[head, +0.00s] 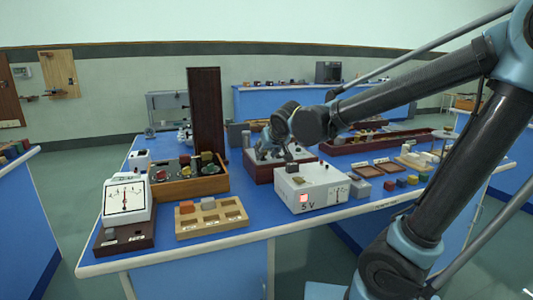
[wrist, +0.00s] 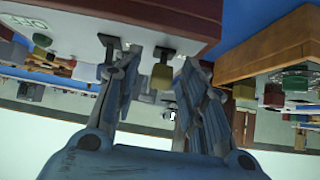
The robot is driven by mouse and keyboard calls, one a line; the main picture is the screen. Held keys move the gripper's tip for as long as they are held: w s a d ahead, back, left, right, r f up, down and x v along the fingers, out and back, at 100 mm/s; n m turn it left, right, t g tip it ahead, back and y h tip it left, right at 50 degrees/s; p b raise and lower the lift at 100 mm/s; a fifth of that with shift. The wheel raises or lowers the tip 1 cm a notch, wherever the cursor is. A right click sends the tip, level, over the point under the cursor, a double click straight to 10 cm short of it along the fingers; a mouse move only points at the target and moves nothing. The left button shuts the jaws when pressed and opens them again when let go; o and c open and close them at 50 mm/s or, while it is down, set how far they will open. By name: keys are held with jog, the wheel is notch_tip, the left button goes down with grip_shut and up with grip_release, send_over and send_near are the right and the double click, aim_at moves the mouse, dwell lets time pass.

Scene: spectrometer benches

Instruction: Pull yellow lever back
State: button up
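A dark red-brown box (head: 262,172) stands on the blue bench behind the white meter, and its face (wrist: 150,15) fills the upper part of the wrist view, which looks upside down. The yellow lever, with an olive-yellow block knob (wrist: 162,77) on a dark stem, sticks out from this box. My gripper (wrist: 160,60) is open, with one finger on each side of the yellow knob and visible gaps. In the head view my gripper (head: 273,152) is over the box and hides the levers. Other levers show beside it, one with a grey-green knob (wrist: 42,40).
A white meter box (head: 310,188) with a red display stands in front of the lever box. A wooden crate (head: 183,189) with coloured knobs is to its left. A tall dark panel (head: 206,113) rises behind. Small blocks and trays lie to the right.

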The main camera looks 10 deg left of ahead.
jog(key=shift+s+r, duration=0.1)
jog(key=v, duration=1.1)
jog(key=shift+d+r, duration=0.2)
jog(key=shift+r, duration=0.05)
jog(key=shift+s, duration=0.1)
